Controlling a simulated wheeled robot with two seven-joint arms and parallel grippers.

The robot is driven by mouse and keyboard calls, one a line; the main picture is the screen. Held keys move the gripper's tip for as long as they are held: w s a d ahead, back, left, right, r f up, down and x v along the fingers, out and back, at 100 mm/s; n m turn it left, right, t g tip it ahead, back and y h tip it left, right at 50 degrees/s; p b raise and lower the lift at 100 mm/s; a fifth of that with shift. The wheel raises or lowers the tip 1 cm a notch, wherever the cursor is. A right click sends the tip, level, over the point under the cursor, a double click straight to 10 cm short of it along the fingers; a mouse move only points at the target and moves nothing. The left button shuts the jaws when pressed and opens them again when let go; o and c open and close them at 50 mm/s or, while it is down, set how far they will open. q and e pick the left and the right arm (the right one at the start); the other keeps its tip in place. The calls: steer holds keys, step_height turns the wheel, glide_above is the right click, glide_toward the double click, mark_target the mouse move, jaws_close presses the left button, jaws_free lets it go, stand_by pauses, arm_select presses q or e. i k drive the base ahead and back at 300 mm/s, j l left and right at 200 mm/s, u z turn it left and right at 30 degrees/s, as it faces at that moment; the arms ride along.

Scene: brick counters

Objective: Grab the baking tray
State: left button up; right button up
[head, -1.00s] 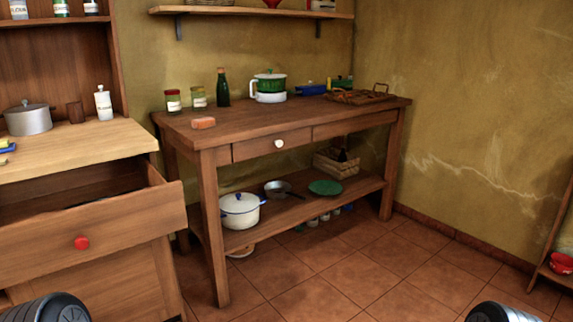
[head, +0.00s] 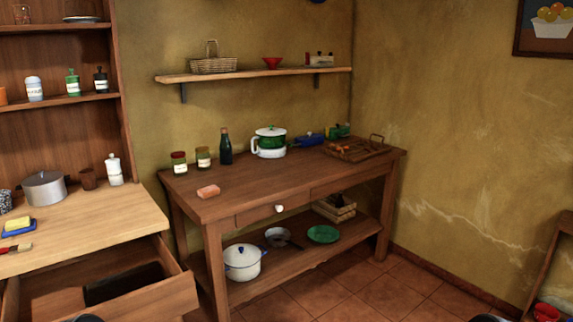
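An open wooden drawer (head: 140,305) juts out below the light counter at the lower left. A flat, dark, rectangular thing (head: 122,283) lies inside it and may be the baking tray; I cannot tell for sure. A brown tray with raised handles (head: 350,152) sits on the right end of the dark wooden table, with small items on it. Neither of my grippers is in view; only dark rounded bits of my arms show at the bottom edge.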

mark_target(99, 291)
steer(key=j+u, duration=0.1)
steer(key=u, duration=0.3)
steer(key=j+u, duration=0.1)
steer(key=u, duration=0.35)
steer(key=j+u, duration=0.1)
steer(key=u, duration=0.3)
steer(key=i+l+z, duration=0.15)
steer(key=z, duration=0.25)
